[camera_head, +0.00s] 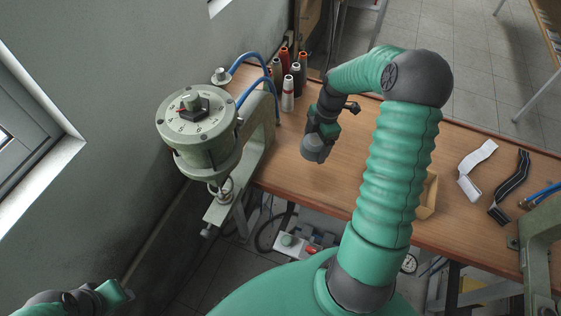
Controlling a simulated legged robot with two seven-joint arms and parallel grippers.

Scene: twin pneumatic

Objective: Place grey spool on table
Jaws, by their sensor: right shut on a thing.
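My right gripper (322,132) is over the wooden table (280,160), right of the press, pointing down. It is shut on a grey, rounded piece (314,150) at its lower end, which I take to be the grey spool. The gripper hides part of it, and I cannot tell whether it touches the table top. My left gripper (118,293) is at the lower left, away from the table. Its fingers are too unclear to tell open from shut.
A green press with a dial (196,118) stands at the table's left end, with blue hoses (262,62) behind it. Several thread spools (288,92) stand close together at the back. A white strap (474,170) and a black strap (511,186) lie at the right.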

